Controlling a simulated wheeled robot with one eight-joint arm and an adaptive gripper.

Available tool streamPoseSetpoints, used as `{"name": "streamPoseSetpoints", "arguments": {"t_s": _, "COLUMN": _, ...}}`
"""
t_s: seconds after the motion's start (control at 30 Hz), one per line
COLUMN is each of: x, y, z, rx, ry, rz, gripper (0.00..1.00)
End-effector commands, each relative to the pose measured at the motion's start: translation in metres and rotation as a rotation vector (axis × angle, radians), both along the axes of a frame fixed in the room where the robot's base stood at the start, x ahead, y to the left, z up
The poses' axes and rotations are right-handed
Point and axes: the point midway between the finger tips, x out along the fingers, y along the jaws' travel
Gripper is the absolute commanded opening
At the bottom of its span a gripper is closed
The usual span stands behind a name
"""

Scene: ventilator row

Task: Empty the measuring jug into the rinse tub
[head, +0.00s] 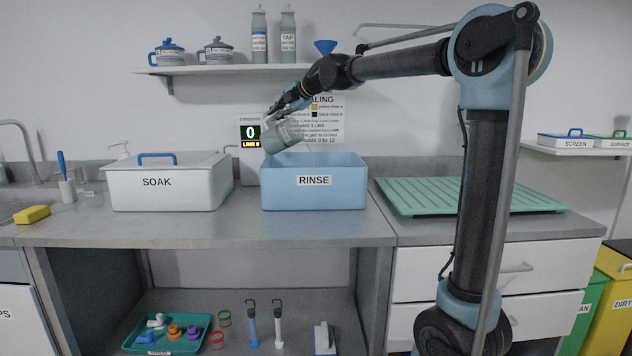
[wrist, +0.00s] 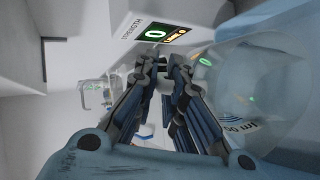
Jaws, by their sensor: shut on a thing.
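The measuring jug (head: 284,138) is a see-through grey vessel, tilted above the left part of the rinse tub. My gripper (head: 283,110) is shut on it from above. The rinse tub (head: 338,193) is a light blue open box labelled RINSE on the worktop; its inside is hidden from the head view.
A white lidded SOAK box (head: 165,188) stands left of the tub. A display (head: 250,132) reading 0 stands behind the tub. A green ribbed mat (head: 460,197) lies to the right. A shelf (head: 240,70) with pots and bottles is above.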

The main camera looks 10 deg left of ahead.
Motion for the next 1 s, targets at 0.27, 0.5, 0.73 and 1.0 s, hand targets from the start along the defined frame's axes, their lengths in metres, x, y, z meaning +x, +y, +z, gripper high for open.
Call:
{"name": "streamPoseSetpoints", "arguments": {"t_s": 0.27, "x": -0.0017, "y": 0.0018, "z": 0.0, "rx": 0.016, "ry": 0.0, "rz": 0.004, "gripper": 0.0}}
{"name": "streamPoseSetpoints", "arguments": {"t_s": 0.5, "x": -0.0026, "y": 0.0017, "z": -0.0002, "rx": 0.027, "ry": -0.002, "rz": 0.004, "gripper": 0.0}}
{"name": "streamPoseSetpoints", "arguments": {"t_s": 0.73, "x": -0.0029, "y": -0.0001, "z": -0.0004, "rx": 0.04, "ry": -0.002, "rz": 0.005, "gripper": 0.0}}
{"name": "streamPoseSetpoints", "arguments": {"t_s": 1.0, "x": -0.0042, "y": 0.0008, "z": -0.0004, "rx": 0.054, "ry": -0.003, "rz": 0.008, "gripper": 0.0}}
